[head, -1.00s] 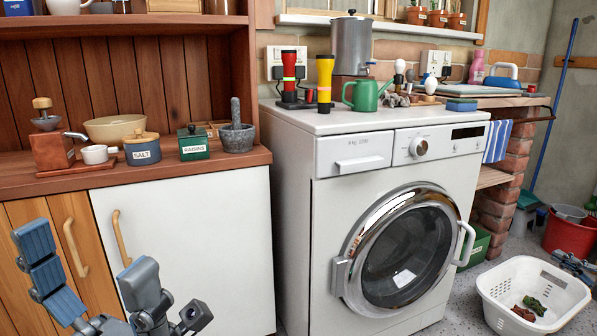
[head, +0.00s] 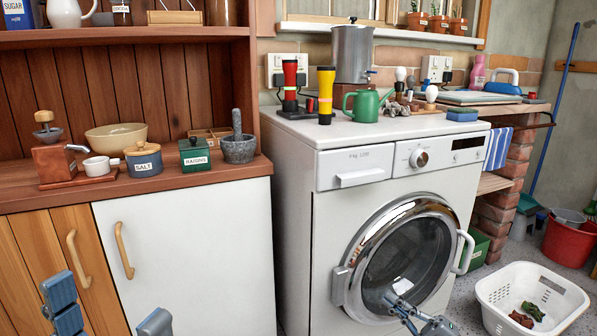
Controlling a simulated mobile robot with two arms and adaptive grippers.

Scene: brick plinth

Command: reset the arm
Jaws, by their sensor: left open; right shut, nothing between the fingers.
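My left gripper (head: 106,300) is at the bottom left of the head view, in front of the wooden and white cupboard doors. Its two blue-grey fingers are wide apart with nothing between them; the rest of it is below the frame. My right gripper (head: 408,311) is at the bottom, in front of the lower part of the washing machine (head: 335,225). It is shut and empty, and its arm is mostly out of frame.
A white laundry basket (head: 500,291) with small dark items stands on the floor at right, near a red bucket (head: 567,242). The dresser counter (head: 220,173) holds jars and a mortar.

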